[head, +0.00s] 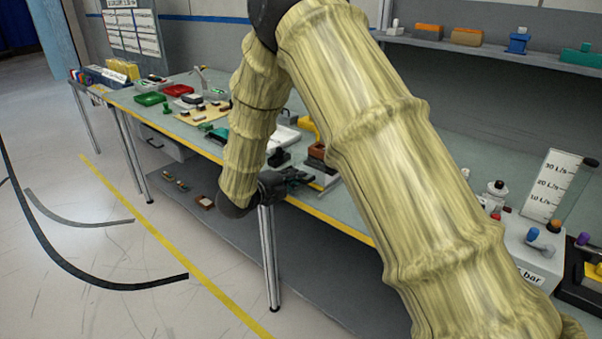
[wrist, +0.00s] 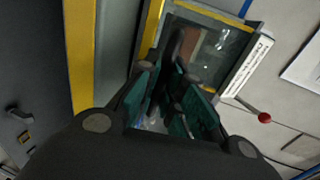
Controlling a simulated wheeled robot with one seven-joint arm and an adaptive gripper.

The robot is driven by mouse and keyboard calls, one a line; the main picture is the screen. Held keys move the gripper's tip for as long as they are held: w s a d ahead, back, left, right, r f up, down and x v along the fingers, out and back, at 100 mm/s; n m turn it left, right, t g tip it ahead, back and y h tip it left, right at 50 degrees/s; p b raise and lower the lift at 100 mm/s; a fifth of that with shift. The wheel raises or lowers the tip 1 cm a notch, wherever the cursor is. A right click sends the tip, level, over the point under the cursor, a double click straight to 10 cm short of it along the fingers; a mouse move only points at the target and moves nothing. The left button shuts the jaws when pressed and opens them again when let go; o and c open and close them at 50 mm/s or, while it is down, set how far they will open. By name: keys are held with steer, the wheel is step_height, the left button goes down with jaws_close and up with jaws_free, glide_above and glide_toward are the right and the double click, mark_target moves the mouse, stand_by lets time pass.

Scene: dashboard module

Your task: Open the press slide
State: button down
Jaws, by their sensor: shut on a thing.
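My gripper (wrist: 176,75) has dark fingers with green pads, shut on a dark upright piece (wrist: 177,43) that looks like the handle of the press slide. The fingers hide most of this piece. Behind it in the wrist view is a framed, glass-like panel (wrist: 218,48) with a yellow edge and a reddish-brown block showing through. I cannot tell how far the slide is open. In the head view my gripper (head: 290,182) is at the bench's front edge, partly behind my arm, and the press is largely hidden.
A lever with a red knob (wrist: 264,117) sticks out beside a white label strip (wrist: 246,68). The workbench (head: 345,205) carries red and green trays (head: 150,99) at its far left. A shelf (head: 480,48) with several blocks hangs behind.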

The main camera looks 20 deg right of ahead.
steer(key=shift+v, duration=0.85)
steer(key=shift+w+f, duration=0.1)
steer(key=c, duration=1.5)
jaws_free()
steer(key=shift+a, duration=0.1)
steer(key=shift+c, duration=0.2)
steer(key=v, duration=1.1)
steer(key=shift+a, duration=0.35)
